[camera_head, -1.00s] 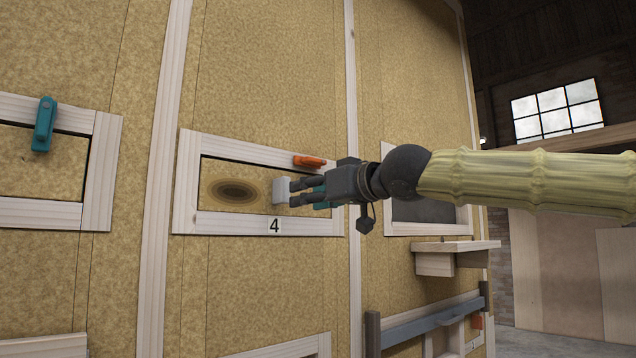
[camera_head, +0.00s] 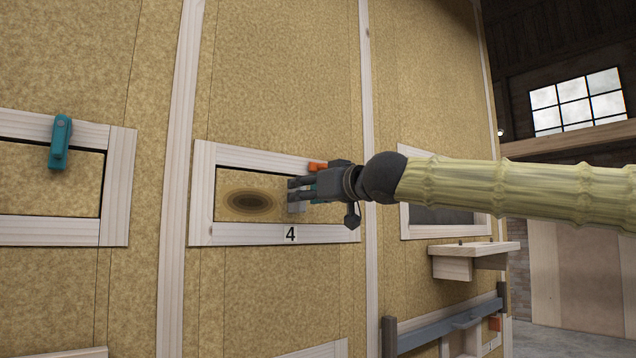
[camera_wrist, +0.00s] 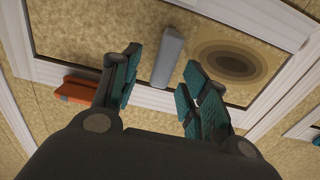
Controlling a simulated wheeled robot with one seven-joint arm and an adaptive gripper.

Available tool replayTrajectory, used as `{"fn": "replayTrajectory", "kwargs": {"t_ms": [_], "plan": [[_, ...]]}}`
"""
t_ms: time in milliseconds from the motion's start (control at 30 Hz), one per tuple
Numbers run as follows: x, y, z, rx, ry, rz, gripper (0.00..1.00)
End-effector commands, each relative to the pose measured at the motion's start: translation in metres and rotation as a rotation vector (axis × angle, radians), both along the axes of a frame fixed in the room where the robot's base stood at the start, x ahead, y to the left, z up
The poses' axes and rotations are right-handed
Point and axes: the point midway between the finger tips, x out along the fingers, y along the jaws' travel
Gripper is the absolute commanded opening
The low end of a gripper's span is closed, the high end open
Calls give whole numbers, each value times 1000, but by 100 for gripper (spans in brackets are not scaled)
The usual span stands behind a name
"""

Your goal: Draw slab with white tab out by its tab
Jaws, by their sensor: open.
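The slab (camera_head: 230,184) sits inside the pale wooden frame numbered 4 and carries a dark oval knot mark. Its white tab (camera_wrist: 168,57) stands out between my fingers in the wrist view, looking grey there. In the head view the tab is mostly hidden behind my fingers. My gripper (camera_head: 290,190) is in front of the slab's right part. It is open, with teal-padded fingers (camera_wrist: 158,86) on either side of the near end of the tab, and I see gaps between pads and tab.
An orange turn-latch (camera_wrist: 80,90) is on the frame just beside my left finger; it shows in the head view (camera_head: 317,166) too. A teal latch (camera_head: 60,141) is on another framed panel at left. A small wooden shelf (camera_head: 470,250) juts out at lower right.

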Motion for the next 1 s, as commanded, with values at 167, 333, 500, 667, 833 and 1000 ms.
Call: {"fn": "replayTrajectory", "kwargs": {"t_ms": [167, 333, 500, 667, 833, 1000], "plan": [[12, 9, 0, -1, 2, 1, 45], [15, 11, 0, 1, 1, 0, 45], [15, 12, 0, 0, 0, 0, 45], [15, 12, 0, 0, 0, 1, 30], [15, 12, 0, -1, 1, 1, 0], [15, 12, 0, 0, 0, 1, 0]]}}
